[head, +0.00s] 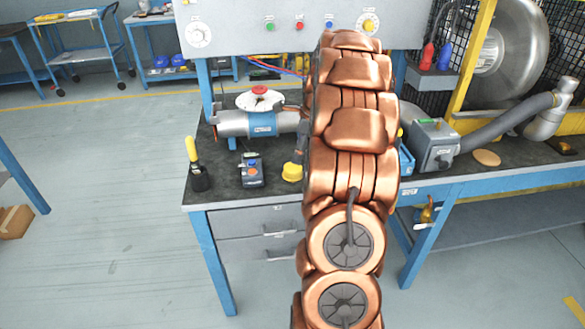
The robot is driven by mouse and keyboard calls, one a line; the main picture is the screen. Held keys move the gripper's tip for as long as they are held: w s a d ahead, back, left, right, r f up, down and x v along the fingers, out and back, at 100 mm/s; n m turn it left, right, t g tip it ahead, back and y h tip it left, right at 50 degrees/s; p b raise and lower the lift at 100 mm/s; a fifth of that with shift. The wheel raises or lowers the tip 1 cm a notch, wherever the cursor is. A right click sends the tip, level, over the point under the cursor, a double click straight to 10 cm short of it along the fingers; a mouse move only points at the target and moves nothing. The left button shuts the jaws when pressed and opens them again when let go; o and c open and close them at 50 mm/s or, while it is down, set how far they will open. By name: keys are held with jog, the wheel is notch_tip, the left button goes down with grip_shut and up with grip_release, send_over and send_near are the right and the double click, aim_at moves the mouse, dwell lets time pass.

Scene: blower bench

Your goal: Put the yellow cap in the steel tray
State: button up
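The yellow cap (292,172) sits on the dark bench top near the front edge, just left of my copper-coloured arm. Its right side is close to the arm's outline in the picture. My arm rises through the middle of the view and covers the centre of the bench.
Left of the cap are a handheld device (252,170) and a yellow-handled tool (196,165). A valve with a red knob (259,100) stands behind. Right of my arm are a grey box (433,145) and a tan disc (487,158). Open floor lies left of the bench.

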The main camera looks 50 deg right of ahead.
aim_at(293, 167)
jog(key=shift+m, duration=0.5)
jog(key=shift+w+d+p+x, duration=0.1)
jog(key=shift+d+p+x, duration=0.1)
jog(key=shift+x, duration=1.1)
jog(key=shift+w+d+p+x, duration=0.1)
jog(key=shift+p+x, duration=0.1)
jog(key=shift+x, duration=1.05)
jog(key=shift+w+d+p+x, duration=0.1)
jog(key=shift+d+p+x, duration=0.1)
jog(key=shift+x, duration=1.1)
jog(key=shift+r, duration=0.1)
jog(key=c, duration=1.1)
